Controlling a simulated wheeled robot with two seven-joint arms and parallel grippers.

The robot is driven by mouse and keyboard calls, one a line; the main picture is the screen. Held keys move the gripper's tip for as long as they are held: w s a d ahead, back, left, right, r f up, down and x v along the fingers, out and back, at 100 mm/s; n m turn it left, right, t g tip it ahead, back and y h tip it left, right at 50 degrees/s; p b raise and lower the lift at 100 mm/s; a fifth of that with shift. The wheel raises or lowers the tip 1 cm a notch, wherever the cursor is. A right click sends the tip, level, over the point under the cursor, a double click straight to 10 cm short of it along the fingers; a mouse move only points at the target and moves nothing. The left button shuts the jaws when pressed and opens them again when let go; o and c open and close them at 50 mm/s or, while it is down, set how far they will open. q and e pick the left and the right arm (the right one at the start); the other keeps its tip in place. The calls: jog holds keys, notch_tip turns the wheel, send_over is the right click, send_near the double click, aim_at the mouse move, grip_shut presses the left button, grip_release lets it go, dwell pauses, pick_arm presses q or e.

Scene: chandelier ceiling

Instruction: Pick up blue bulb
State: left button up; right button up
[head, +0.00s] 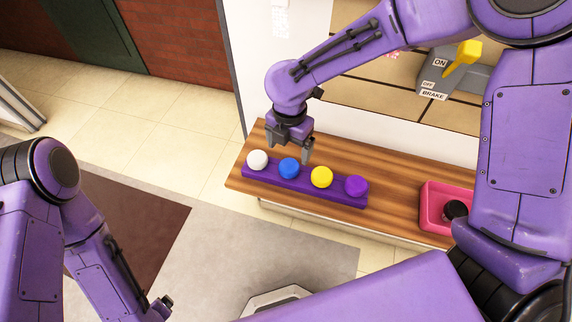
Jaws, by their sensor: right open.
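The blue bulb (289,169) sits in a purple holder (281,187) on the wooden table, between a white bulb (257,160) on its left and a yellow bulb (321,177) on its right. A purple bulb (356,186) is at the holder's right end. My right gripper (301,154) is open and points down, just above and behind the blue bulb, with nothing seen between its fingers. Whether a finger touches the bulb I cannot tell. My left gripper (161,306) is low at the left, away from the table; its fingers are too small and turned to read.
The wooden table (240,182) stands against a white wall. A pink tray (431,209) with a dark round object (455,209) is at its right. A grey lever box (440,75) with a yellow handle is behind. Open floor lies left of the table.

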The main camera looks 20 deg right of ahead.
aim_at(289, 165)
jog(key=f+p, duration=0.1)
jog(key=f, duration=0.6)
jog(key=shift+s, duration=0.2)
jog(key=c, duration=1.1)
